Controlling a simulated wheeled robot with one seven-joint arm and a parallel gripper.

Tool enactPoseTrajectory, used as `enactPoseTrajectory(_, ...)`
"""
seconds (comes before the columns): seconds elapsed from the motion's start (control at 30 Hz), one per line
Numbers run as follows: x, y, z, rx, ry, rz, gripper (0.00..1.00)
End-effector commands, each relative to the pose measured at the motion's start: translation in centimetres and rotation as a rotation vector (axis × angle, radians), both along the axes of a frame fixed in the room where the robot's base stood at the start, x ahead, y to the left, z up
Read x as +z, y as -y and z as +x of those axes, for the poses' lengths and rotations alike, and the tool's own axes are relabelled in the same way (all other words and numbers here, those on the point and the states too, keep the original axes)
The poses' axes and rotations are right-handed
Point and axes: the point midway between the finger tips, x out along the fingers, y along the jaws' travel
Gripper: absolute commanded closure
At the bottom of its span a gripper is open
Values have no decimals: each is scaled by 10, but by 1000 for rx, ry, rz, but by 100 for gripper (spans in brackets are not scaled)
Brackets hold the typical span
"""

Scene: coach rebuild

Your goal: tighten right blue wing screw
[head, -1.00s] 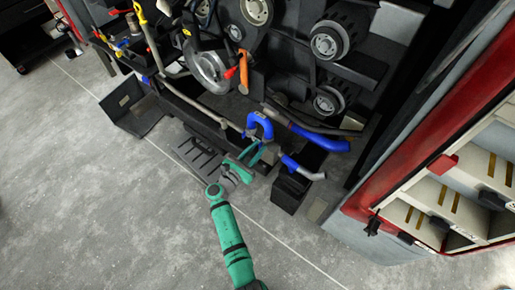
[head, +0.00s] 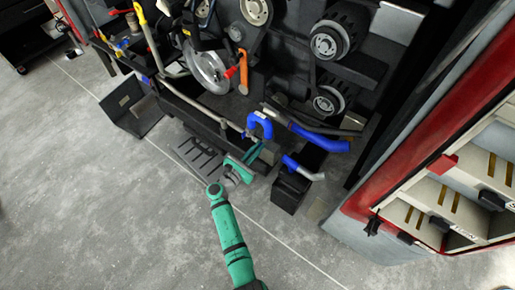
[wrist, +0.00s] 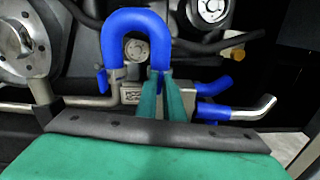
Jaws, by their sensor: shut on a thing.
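A bright blue U-shaped hose (wrist: 138,28) arches above my gripper in the wrist view. It also shows in the head view (head: 262,122). Its left end has a clamp with a left blue wing screw (wrist: 101,81), free of my gripper. My gripper (wrist: 160,77) has its green fingers drawn close together at the hose's right end. They are shut on the right blue wing screw, which is mostly hidden between the fingertips. In the head view my gripper (head: 253,154) reaches in just below the hose.
A metal pipe with a blue sleeve (wrist: 235,112) juts out right of the fingers. A black bin (head: 291,188) stands below it. A grey metal block (wrist: 132,94) sits just behind the fingers. Open floor (head: 130,220) lies to the left.

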Motion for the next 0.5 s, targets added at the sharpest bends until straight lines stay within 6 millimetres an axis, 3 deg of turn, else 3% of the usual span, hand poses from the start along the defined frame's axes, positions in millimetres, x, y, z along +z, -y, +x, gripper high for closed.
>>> enactPoseTrajectory(0.5,-1,0,-1,1,267,369,100)
